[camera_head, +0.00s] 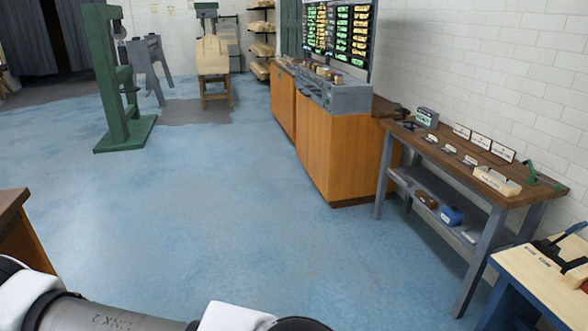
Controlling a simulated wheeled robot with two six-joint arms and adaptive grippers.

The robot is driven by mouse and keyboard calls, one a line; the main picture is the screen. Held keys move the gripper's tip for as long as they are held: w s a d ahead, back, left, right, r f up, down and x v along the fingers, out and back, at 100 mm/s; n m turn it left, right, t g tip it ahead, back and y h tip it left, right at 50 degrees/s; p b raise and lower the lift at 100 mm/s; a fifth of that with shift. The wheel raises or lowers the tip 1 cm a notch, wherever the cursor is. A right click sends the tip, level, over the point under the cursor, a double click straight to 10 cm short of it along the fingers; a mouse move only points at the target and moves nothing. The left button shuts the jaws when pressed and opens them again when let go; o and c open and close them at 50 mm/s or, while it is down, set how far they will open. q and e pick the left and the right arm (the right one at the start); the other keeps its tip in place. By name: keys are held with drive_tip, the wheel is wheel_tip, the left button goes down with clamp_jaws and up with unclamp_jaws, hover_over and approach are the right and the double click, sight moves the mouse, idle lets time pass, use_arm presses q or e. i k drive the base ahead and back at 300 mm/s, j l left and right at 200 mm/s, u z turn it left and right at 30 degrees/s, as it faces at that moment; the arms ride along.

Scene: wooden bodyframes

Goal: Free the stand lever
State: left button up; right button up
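A tall green stand (112,85) with a flat base is upright on the blue floor at the upper left. A dark fitting (129,90) is at its right side; I cannot tell whether it is a lever. A small green tool with a raised arm (540,178) is at the right end of the wooden-topped workbench. A black tool with a blue handle (562,243) is on the light table at the lower right. I cannot tell which of these is the stand lever. Neither gripper shows; only links of my own arm show along the bottom edge.
The workbench (455,150) stands along the right wall with labelled cards and a lower shelf. An orange cabinet (342,155) adjoins it. The light table (535,287) is at lower right, a brown-topped unit (22,235) at left. The middle floor (210,215) is clear.

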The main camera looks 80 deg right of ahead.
sight(576, 227)
drive_tip(key=z, duration=0.45)
drive_tip(key=l+z, duration=0.1)
drive_tip(key=z, duration=0.35)
drive_tip(key=i+z, duration=0.1)
drive_tip(key=z, duration=0.8)
drive_tip(key=i+z, duration=0.1)
drive_tip(key=z, duration=0.8)
drive_tip(key=i+z, duration=0.1)
drive_tip(key=z, duration=0.35)
drive_tip(key=j+z, duration=0.1)
drive_tip(key=z, duration=0.35)
drive_tip(key=i+j+z, duration=0.15)
drive_tip(key=z, duration=0.25)
drive_tip(key=j+z, duration=0.4)
drive_tip(key=i+j+z, duration=0.1)
drive_tip(key=j+z, duration=0.55)
drive_tip(key=z, duration=0.15)
drive_tip(key=i+j, duration=0.45)
drive_tip(key=i+j+z, duration=0.15)
drive_tip(key=i+j, duration=0.3)
drive_tip(key=j, duration=0.2)
drive_tip(key=i+l, duration=0.15)
drive_tip(key=l, duration=0.25)
drive_tip(key=i+l, duration=0.15)
drive_tip(key=l, duration=0.25)
drive_tip(key=i+l, duration=0.1)
drive_tip(key=l, duration=0.3)
drive_tip(key=i+l, duration=0.15)
drive_tip(key=l, duration=0.25)
drive_tip(key=u, duration=0.05)
